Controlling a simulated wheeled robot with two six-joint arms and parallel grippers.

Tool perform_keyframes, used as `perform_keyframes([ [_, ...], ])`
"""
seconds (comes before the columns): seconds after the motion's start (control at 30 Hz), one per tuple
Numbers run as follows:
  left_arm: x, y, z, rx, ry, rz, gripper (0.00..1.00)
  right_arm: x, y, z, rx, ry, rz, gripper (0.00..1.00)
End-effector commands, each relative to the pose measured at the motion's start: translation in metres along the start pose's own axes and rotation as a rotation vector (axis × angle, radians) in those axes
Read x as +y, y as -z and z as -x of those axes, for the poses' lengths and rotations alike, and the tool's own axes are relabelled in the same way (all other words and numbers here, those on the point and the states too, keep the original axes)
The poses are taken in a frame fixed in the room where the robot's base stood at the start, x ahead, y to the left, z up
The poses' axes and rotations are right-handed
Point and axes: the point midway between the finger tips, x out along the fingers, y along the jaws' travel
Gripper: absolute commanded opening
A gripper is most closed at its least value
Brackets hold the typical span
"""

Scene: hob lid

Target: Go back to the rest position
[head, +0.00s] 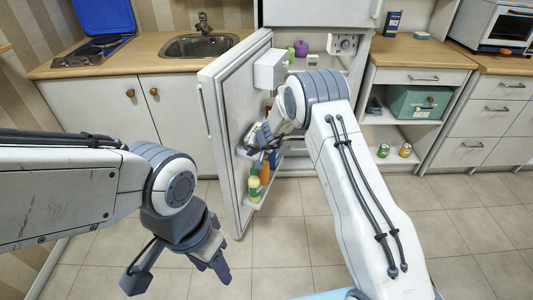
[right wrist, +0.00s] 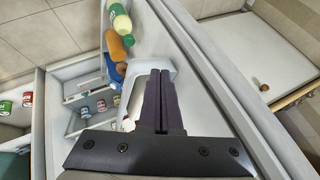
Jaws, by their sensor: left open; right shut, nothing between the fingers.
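My left gripper (head: 178,273) is open and empty, hanging low over the floor at the left of the head view. My right gripper (head: 256,146) is shut and empty beside the inner side of the open fridge door (head: 228,150). My right arm partly hides the fridge in the head view. In the right wrist view the shut fingers (right wrist: 161,98) lie in front of a pale part of the door; I cannot tell whether they touch it. The hob (head: 92,53) with its blue lid (head: 98,22) raised is on the left counter.
Bottles stand on the door's lower shelf, among them a green one (head: 254,187) and an orange one (head: 264,171). A sink (head: 200,45) is in the left counter. A green box (head: 418,102) and two cans stand in the right shelf unit. The tiled floor (head: 300,235) is clear.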

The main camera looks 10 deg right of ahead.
Motion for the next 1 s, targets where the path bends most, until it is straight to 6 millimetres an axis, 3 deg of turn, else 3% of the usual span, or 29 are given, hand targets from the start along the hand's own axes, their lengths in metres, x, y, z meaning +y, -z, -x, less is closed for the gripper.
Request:
perform_keyframes([
  [0.33, -0.001, 0.000, -0.013, 0.001, 0.000, 0.000, 0.50, -0.004, -0.001, 0.068, 0.003, 0.002, 0.002, 0.00],
  [0.67, -0.001, 0.000, -0.012, 0.001, 0.000, 0.000, 0.50, -0.008, -0.003, 0.089, -0.002, 0.006, 0.007, 0.00],
  [0.77, -0.001, 0.000, -0.007, 0.001, 0.000, 0.000, 0.50, -0.028, -0.013, 0.104, -0.027, 0.030, 0.043, 0.00],
  [0.87, 0.000, 0.000, 0.002, 0.001, 0.000, 0.000, 0.50, -0.064, -0.037, 0.137, -0.085, 0.076, 0.120, 0.00],
  [1.0, 0.001, 0.001, 0.017, 0.001, 0.000, 0.000, 0.50, -0.115, -0.099, 0.207, -0.221, 0.139, 0.281, 0.00],
])
